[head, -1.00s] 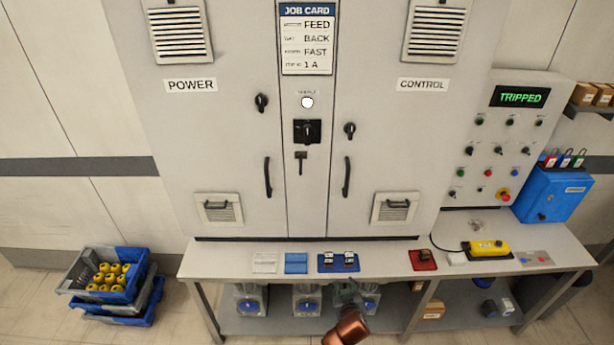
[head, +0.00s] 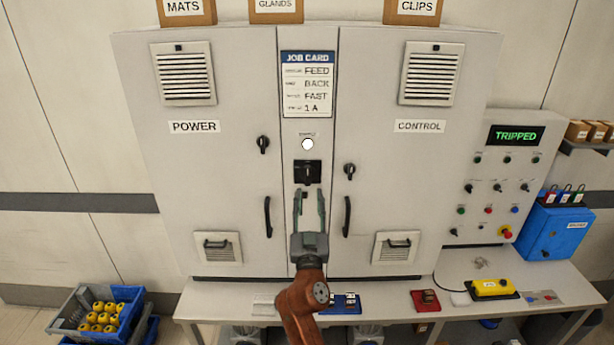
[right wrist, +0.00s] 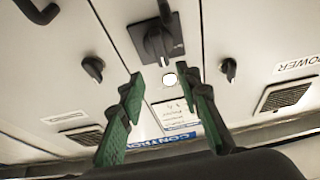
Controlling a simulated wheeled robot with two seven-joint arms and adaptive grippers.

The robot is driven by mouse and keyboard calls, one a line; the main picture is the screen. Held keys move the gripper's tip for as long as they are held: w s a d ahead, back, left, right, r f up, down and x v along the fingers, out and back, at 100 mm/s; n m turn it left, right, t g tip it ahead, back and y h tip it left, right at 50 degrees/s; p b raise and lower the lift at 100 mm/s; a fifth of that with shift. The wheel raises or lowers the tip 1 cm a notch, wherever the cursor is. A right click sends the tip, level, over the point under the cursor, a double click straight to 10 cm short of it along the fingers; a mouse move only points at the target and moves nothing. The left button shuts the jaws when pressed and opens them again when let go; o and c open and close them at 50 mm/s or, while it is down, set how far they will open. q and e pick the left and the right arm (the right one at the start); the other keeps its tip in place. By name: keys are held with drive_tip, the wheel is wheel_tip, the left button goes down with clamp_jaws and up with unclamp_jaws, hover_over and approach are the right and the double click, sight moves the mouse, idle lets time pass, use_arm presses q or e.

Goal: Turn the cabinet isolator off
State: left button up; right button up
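The cabinet isolator (head: 308,172) is a black rotary switch on a dark square plate on the narrow middle panel. Its handle looks about upright. My right gripper (head: 309,202) is open and empty, just below the isolator in the head view, fingers pointing up at it. In the right wrist view, turned over, the isolator (right wrist: 157,44) shows ahead of the open fingers (right wrist: 166,88), apart from them. A small dark T-shaped fitting below the isolator is mostly hidden behind the gripper in the head view. My left gripper is not in view.
A white lamp (head: 308,144) and job card (head: 307,85) are above the isolator. Door knobs (head: 263,144) (head: 350,171) and long door handles (head: 267,217) (head: 347,216) flank it. The bench (head: 240,291) runs below. The display (head: 515,135) reads TRIPPED.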

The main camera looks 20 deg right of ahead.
sight(307, 172)
drive_tip(key=x, duration=0.8)
drive_tip(key=shift+a+r+p, duration=0.15)
drive_tip(key=shift+r+p, duration=0.1)
drive_tip(key=shift+p, duration=0.05)
drive_tip(key=shift+c, duration=0.7)
clamp_jaws()
